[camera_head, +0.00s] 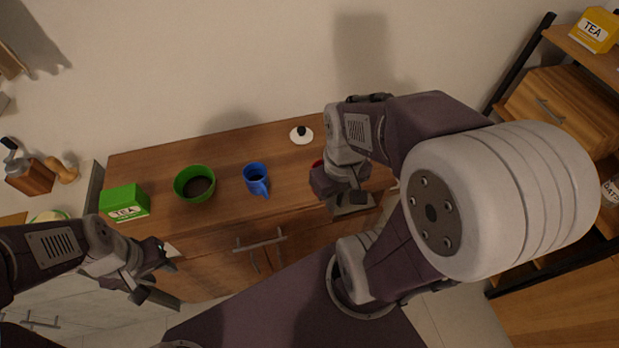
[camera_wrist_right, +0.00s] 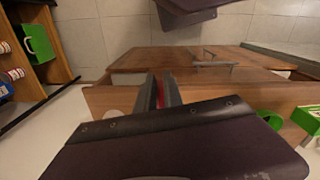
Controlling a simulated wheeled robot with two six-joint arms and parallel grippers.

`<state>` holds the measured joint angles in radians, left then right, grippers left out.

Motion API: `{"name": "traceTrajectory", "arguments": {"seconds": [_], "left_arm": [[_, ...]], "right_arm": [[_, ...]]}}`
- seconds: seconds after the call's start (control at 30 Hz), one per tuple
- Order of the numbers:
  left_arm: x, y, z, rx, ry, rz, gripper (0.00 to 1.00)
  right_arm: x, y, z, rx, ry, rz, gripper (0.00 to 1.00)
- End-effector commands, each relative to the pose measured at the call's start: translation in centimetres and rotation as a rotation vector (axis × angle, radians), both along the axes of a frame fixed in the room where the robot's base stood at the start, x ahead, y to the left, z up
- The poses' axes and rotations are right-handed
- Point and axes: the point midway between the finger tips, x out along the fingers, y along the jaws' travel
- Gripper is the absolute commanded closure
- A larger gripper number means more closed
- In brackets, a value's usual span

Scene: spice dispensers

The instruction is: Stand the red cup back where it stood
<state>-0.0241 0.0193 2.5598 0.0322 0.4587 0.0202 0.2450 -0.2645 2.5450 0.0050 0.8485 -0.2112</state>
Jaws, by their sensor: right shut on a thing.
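The red cup (camera_head: 317,163) shows only as a small sliver of red behind my right gripper (camera_head: 345,200) in the head view. In the right wrist view a strip of the red cup (camera_wrist_right: 160,96) shows between the two fingers of my right gripper (camera_wrist_right: 160,90), which is shut on it. Most of the cup is hidden, and I cannot tell whether it touches the counter. My left gripper (camera_head: 160,275) is open and empty, in front of the counter's left end.
The wooden counter (camera_head: 225,217) bears a green tea box (camera_head: 124,202), a green bowl (camera_head: 195,183) with dark contents, a blue cup (camera_head: 254,173) and a white lid (camera_head: 301,137) with a black knob. Shelves with a yellow tea box (camera_head: 594,30) stand at the right.

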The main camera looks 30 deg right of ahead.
Motion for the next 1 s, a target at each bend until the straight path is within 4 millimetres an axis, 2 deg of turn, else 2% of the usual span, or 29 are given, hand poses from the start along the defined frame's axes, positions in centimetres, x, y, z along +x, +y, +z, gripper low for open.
{"name": "traceTrajectory", "arguments": {"seconds": [0.13,0.2,0.27,0.4,0.53,0.63,0.77,0.9,1.0], "left_arm": [[0.0,0.0,1.9,0.000,0.000,0.000,0.64],[0.0,0.0,2.7,0.000,-0.001,0.000,0.64],[0.0,0.0,1.5,0.000,-0.001,0.000,0.64],[0.0,0.0,1.4,0.000,0.000,-0.001,0.64],[0.0,0.0,1.5,0.000,0.000,0.000,0.64],[0.0,0.0,1.5,0.000,0.000,0.000,0.64],[0.0,0.0,1.5,0.000,0.000,0.000,0.64],[0.0,0.0,1.2,0.000,0.000,0.000,0.64],[0.0,0.0,1.2,0.000,0.000,0.000,0.64]], "right_arm": [[1.3,-0.1,-0.1,0.002,0.010,0.002,1.00],[2.5,-0.2,-1.1,0.002,0.012,0.002,1.00],[4.4,-0.4,-3.0,0.001,0.009,0.002,1.00],[8.3,-0.8,-5.1,0.001,0.005,0.002,1.00],[10.7,-1.0,-6.5,0.000,0.003,0.001,1.00],[11.5,-1.1,-6.9,0.000,0.000,0.001,1.00],[11.6,-1.1,-7.3,0.000,0.001,0.001,1.00],[11.5,-1.1,-9.9,0.001,0.006,0.001,1.00],[11.5,-1.1,-10.9,0.000,0.002,0.001,1.00]]}}
